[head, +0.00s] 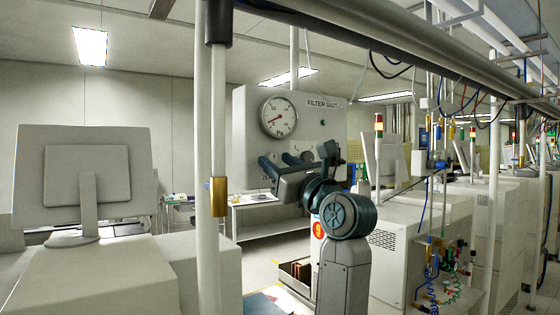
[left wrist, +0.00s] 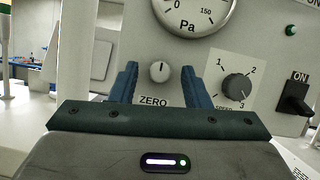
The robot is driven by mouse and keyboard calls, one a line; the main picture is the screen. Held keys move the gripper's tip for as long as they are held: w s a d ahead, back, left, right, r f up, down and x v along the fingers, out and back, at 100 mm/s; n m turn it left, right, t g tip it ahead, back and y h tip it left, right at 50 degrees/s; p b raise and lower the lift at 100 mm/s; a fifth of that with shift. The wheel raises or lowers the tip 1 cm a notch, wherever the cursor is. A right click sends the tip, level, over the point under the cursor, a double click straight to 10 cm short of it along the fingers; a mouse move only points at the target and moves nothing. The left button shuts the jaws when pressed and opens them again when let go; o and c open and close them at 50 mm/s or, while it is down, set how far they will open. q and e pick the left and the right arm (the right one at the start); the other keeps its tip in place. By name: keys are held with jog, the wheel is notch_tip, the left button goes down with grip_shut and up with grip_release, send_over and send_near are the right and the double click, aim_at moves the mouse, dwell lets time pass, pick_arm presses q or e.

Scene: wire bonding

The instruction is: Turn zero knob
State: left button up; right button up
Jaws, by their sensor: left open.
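The zero knob (left wrist: 159,72) is a small pale round knob on the panel face, above the word ZERO in the left wrist view. In the head view my left gripper (head: 278,162) is in front of the filter unit box (head: 326,112) and hides the knob. My right gripper is not in view.
A Pa gauge (head: 278,117) is on the box; its lower part shows above the knob in the left wrist view (left wrist: 192,12). A speed dial (left wrist: 236,88) and a black ON switch (left wrist: 294,98) are to the right. A white post (head: 211,130) stands left of the box.

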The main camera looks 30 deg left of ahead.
pick_arm(q)
grip_shut()
jog(key=shift+f, duration=0.1)
